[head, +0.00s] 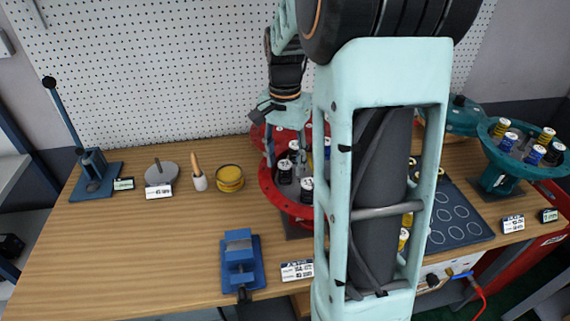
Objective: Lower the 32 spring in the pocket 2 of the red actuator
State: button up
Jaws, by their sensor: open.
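The red actuator (266,186) stands on the bench in the middle, partly behind my arm. Several springs with white tops stand in it, among them a black one (285,172) and another black one (307,191). Their numbers are too small to read, so I cannot tell which is the 32 spring or which pocket is pocket 2. My gripper (287,154) is open over the left rear part of the actuator, pointing down, its fingers close to the springs. I cannot make out whether a spring is between the fingers. My arm hides the actuator's right side.
A teal actuator (497,178) with yellow and blue springs stands at the right. A dark mat with white circles (455,217) lies beside my arm. A blue vise (240,262), yellow tin (230,178) and blue press (95,170) stand left. The bench's left front is clear.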

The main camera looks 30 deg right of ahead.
notch_tip(320, 180, up, 10)
jog(key=shift+r, duration=0.2)
dwell(0.4)
